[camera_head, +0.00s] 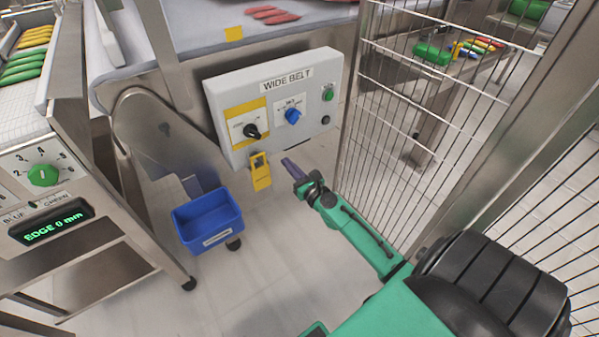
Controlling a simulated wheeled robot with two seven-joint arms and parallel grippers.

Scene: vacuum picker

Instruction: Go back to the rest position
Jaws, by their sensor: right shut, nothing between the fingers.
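My right gripper (287,163) is at the end of my green right arm, which comes in from the lower right. Its narrow purple-grey fingers are shut and empty. They point up and left, just right of a yellow tag (260,171) below the control box in the picture. The grey control box (271,103) reads WIDE BELT and carries a black knob (252,130), a blue knob (292,115) and a green button (328,94). My left gripper is out of view.
A wire fence (400,150) with a steel post stands close on the right of my arm. A blue bin (207,220) is at left centre. A steel machine with a green dial (43,175) and an EDGE 0 mm display (51,226) fills the left.

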